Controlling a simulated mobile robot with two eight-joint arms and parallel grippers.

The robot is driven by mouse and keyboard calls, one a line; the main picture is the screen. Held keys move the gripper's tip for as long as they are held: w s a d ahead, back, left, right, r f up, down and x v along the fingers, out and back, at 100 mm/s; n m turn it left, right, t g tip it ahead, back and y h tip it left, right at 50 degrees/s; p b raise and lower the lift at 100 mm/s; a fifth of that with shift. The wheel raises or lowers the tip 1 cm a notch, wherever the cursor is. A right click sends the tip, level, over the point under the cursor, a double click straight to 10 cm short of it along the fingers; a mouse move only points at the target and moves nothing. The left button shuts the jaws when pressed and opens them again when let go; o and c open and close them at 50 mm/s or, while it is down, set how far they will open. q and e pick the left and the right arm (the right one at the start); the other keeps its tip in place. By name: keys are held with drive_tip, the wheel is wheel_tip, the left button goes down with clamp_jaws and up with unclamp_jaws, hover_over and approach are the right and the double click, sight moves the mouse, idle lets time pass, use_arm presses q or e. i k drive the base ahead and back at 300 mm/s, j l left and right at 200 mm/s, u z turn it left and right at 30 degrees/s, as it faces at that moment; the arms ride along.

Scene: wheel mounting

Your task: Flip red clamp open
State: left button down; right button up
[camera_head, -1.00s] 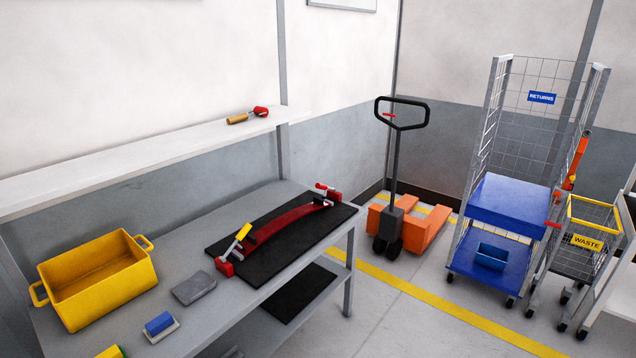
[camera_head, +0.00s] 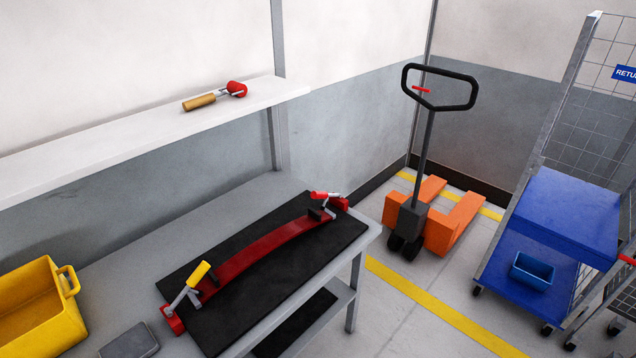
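The red-handled clamp (camera_head: 328,199) sits at the far right end of a black mat (camera_head: 336,238) on the grey workbench. Its red handle lies low, close to level. A second clamp with a yellow handle (camera_head: 198,274) stands at the mat's near left end, its handle raised at a slant. A curved dark red part (camera_head: 262,249) lies between the two clamps, its ends at them. Neither of my grippers shows in the head view.
A yellow bin (camera_head: 38,310) and a grey flat block (camera_head: 130,343) are on the bench at left. A wooden-handled tool with a red head (camera_head: 216,95) lies on the white shelf (camera_head: 120,148). An orange pallet jack (camera_head: 440,230) and a blue cart (camera_head: 562,222) stand beyond. Floor between is clear.

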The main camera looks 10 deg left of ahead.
sight(324, 195)
drive_tip(key=i+l, duration=0.15)
drive_tip(key=i, duration=0.45)
drive_tip(key=i+l, duration=0.15)
drive_tip(key=i, duration=0.4)
